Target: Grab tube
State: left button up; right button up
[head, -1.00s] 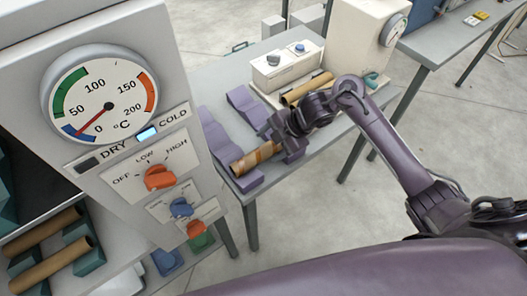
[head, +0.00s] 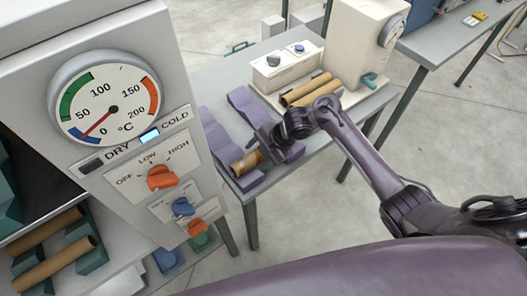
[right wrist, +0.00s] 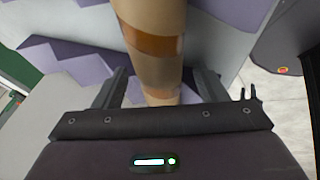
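A brown tube (head: 246,163) with a darker orange-brown band lies on a purple notched cradle (head: 240,101) on the grey table. My right gripper (head: 272,146) is low over the tube and hides part of it in the head view. In the right wrist view the tube (right wrist: 152,48) runs between the two fingers of the right gripper (right wrist: 165,88). The fingers are apart, one on each side, with a gap visible beside the tube. My left gripper is not in view.
Two more tubes (head: 306,89) lie by a cream machine (head: 365,40) at the table's back. A grey cabinet (head: 120,60) with a dial and knobs stands at left. Two tubes (head: 50,262) rest on green supports at lower left. Floor shows to the right.

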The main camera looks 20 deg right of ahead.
jog(key=c, duration=1)
jog(key=shift+r, duration=0.15)
